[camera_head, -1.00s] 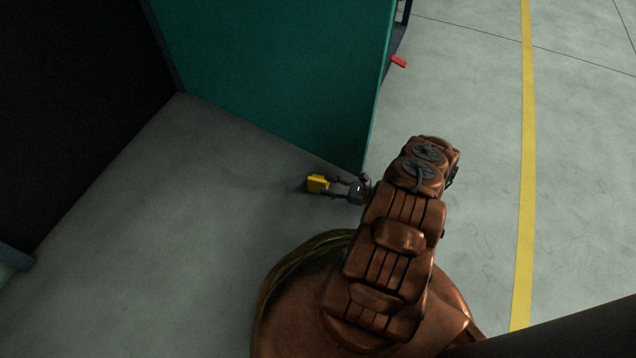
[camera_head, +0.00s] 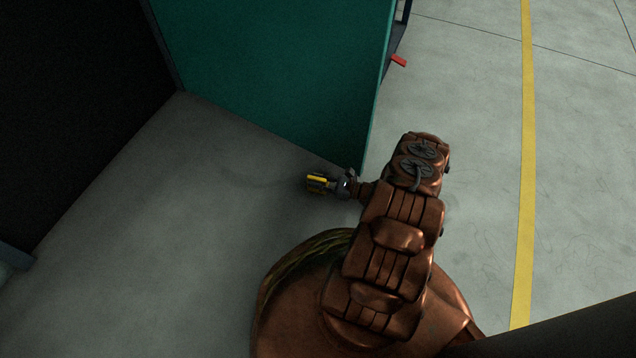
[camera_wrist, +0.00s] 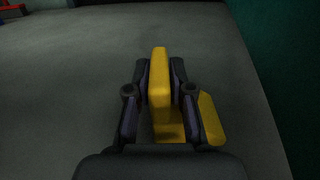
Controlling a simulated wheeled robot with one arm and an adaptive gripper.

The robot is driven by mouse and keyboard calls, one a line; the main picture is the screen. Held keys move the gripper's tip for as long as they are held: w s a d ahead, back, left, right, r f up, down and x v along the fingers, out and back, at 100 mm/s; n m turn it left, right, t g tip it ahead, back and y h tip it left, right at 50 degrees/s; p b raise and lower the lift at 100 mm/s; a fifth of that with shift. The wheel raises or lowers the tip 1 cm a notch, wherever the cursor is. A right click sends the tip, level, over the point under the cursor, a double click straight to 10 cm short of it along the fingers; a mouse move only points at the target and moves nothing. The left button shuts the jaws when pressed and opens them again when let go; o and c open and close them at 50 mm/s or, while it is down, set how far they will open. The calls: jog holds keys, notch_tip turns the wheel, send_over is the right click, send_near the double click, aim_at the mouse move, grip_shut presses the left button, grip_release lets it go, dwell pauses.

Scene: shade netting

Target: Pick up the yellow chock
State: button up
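The yellow chock (camera_head: 317,179) is on the grey floor near the lower corner of the green panel in the head view. In the wrist view the chock (camera_wrist: 159,88) has an upright yellow part between the two fingers and a lower yellow part showing below and to the right. My gripper (camera_head: 318,181) is at the chock with one finger on each side. In the wrist view the fingers of my gripper (camera_wrist: 160,85) lie close against both faces of the upright part. Whether the chock is clear of the floor cannot be told.
A green panel (camera_head: 275,70) stands just behind the chock and gripper. A dark wall (camera_head: 70,100) is at the left. A small red thing (camera_head: 399,60) lies beyond the panel's edge. A yellow line (camera_head: 526,180) runs along the open floor at the right.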

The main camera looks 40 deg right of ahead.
grip_shut()
